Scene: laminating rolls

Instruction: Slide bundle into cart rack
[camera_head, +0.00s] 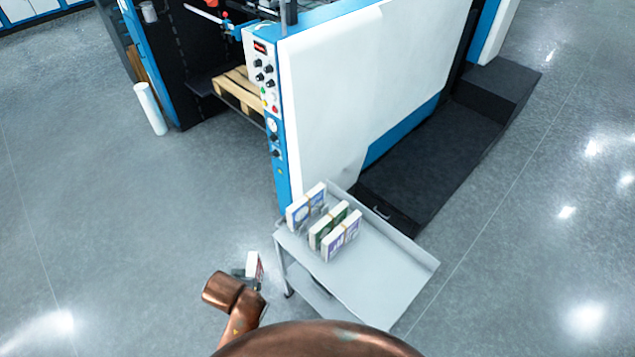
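A grey cart (385,275) stands in the lower middle, with a raised rim and a lower shelf. On its top, near the left end, several white bundles stand upright in a row: one with a blue cover (303,212), one with a green cover (325,232) and one with a purple cover (341,240). My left gripper (252,277) is just left of the cart, apart from it. The fingers are small and partly hidden by the copper wrist. My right gripper is out of view.
A large blue and white machine (335,90) with a control panel (263,70) stands behind the cart. A black step (430,160) lies at its right. A wooden pallet (238,90) and a white roll (151,108) are at the back left. The floor on the left is clear.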

